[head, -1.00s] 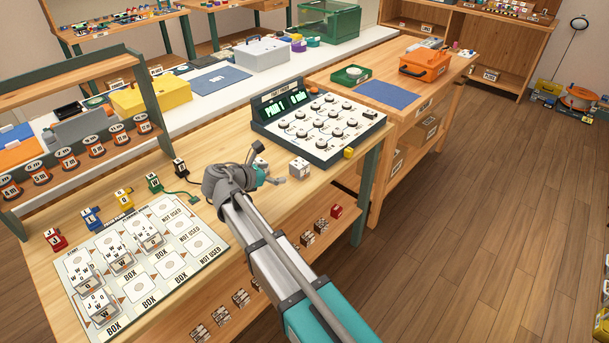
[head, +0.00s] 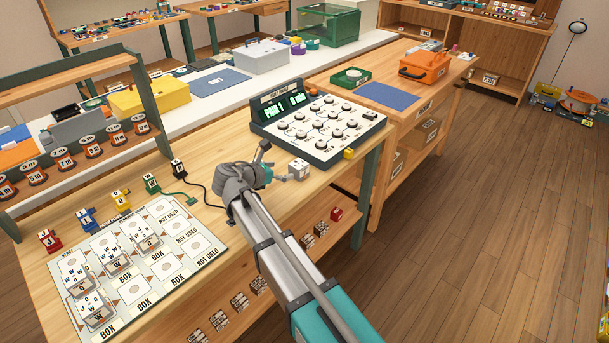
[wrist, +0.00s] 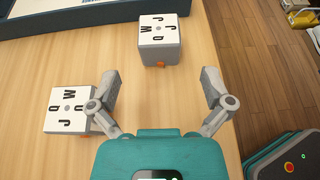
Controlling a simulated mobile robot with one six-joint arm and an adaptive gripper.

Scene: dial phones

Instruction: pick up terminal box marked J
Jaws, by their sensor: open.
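In the wrist view, a white-topped grey terminal box (wrist: 165,41) with letters W, J and Q stands ahead of my gripper (wrist: 160,86), roughly between the finger lines. A second such box (wrist: 68,110), with Q, W and J on top, stands beside the left finger. Both carry a J among other letters, so I cannot tell which is meant. My gripper is open and empty. In the head view my gripper (head: 275,165) is over the bench, just left of a white box (head: 299,169); the other box is not distinguishable there.
A board with printed spaces (head: 165,268) holds several terminal boxes on the left. A red piece marked J (head: 50,240) stands behind it. The dial tester (head: 320,125) is behind the white box, with a yellow block (head: 349,153) at its front edge. A black cable lies left of my gripper.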

